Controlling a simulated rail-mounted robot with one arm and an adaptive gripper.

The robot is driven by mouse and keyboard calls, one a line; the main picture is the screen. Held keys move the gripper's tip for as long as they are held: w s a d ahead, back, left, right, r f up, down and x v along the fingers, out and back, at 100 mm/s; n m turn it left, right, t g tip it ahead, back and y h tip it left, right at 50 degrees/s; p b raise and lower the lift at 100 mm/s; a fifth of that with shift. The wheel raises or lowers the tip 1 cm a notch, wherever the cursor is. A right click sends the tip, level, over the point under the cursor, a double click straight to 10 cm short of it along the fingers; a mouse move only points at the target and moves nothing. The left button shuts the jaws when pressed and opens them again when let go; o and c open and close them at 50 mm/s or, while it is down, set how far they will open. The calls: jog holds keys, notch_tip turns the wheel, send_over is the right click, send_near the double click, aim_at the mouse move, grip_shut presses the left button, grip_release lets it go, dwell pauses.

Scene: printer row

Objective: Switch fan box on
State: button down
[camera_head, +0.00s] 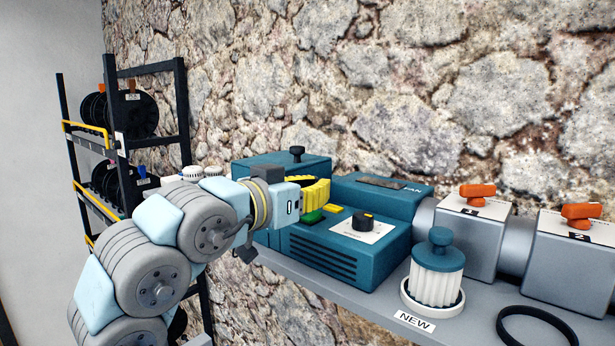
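The teal fan box (365,262) stands on the grey shelf, with "FAN" lettered on its raised rear part. Its sloped top carries a black knob (363,219) on a white dial plate, a yellow button (333,208) and a green button (312,217). My gripper (318,192), with yellow and black fingers, reaches in from the left and is over the left part of the box, close above the green button. Whether it touches the button cannot be seen. The fingers overlap in this view, so their opening is unclear. Nothing is visibly held.
A white ribbed filter with a teal cap (438,265) stands in front, by a "NEW" label (414,322). A black ring (536,326) lies at right. Two grey valve blocks with orange handles (478,190) (581,211) stand behind. A spool rack (125,130) is left; a stone wall is behind.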

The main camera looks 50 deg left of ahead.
aim_at(311, 216)
jog(key=shift+w+f+p, duration=0.25)
jog(key=shift+f+p, duration=0.05)
jog(key=shift+f, duration=0.95)
jog(key=shift+a+f, duration=0.1)
